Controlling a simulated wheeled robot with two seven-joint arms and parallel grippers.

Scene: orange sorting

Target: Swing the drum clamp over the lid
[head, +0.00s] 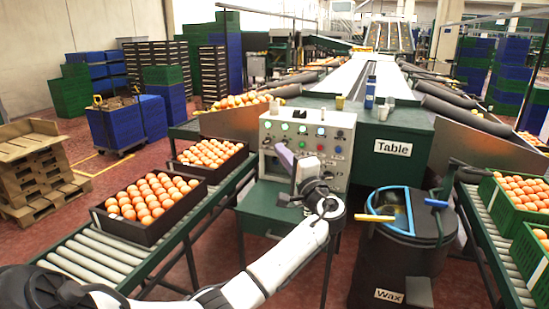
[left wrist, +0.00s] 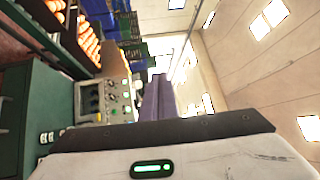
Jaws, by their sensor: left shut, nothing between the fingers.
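The black drum marked "Wax" (head: 386,268) stands on the floor at the lower right in the head view. A bright blue curved clamp (head: 409,211) shows at its top. A yellow bar (head: 375,218) sticks out to the left at the drum's rim, and a short blue handle (head: 436,203) sticks out on the right. I cannot tell exactly how the clamp lies against the lid. My left gripper (head: 284,155) is up and left of the drum, in front of the control panel, apart from the drum. Its purplish fingers (left wrist: 160,98) are shut and empty. My right gripper is not visible.
A roller conveyor (head: 85,258) with black crates of oranges (head: 148,230) is at left. Green crates (head: 497,200) stand on a conveyor right of the drum.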

